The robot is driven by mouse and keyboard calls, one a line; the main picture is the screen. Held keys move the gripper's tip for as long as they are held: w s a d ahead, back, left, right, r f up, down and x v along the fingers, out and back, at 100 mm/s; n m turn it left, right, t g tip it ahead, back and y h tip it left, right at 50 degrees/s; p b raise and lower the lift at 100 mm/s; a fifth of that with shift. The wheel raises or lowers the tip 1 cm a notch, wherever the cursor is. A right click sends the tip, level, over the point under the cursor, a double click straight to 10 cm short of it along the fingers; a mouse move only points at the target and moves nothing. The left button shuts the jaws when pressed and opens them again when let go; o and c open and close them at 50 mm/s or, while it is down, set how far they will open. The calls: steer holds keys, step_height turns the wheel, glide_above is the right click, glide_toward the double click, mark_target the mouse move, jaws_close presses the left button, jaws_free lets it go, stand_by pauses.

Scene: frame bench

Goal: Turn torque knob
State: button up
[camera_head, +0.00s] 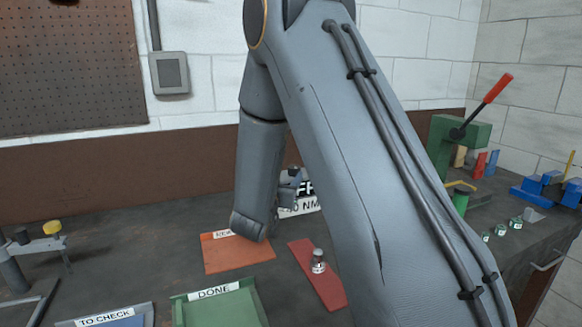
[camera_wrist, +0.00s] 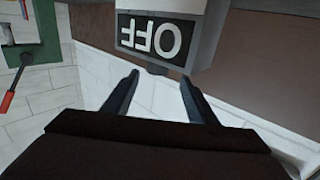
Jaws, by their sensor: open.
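In the wrist view, which is upside down, a pale box carries a dark OFF sign (camera_wrist: 150,38). A small dark part (camera_wrist: 157,69) juts from its edge by the sign; I cannot tell whether this is the torque knob. My gripper (camera_wrist: 160,78) is open, with its two dark fingers apart and nothing visible between them. The fingertips appear on either side of the dark part, and I cannot tell whether they touch it.
An orange mat (camera_head: 238,255), a red strip (camera_head: 318,275) with a small metal piece (camera_head: 318,262), and a green DONE tray (camera_head: 215,307) lie on the dark bench. A green press with a red-handled lever (camera_head: 497,88) stands right.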

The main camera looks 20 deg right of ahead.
mark_target(292, 171)
steer(key=p+x, duration=0.2)
steer(key=x, duration=0.5)
steer(key=shift+w+d, duration=0.2)
steer(key=shift+d, duration=0.25)
steer(key=shift+c, duration=0.2)
steer(key=c, duration=1)
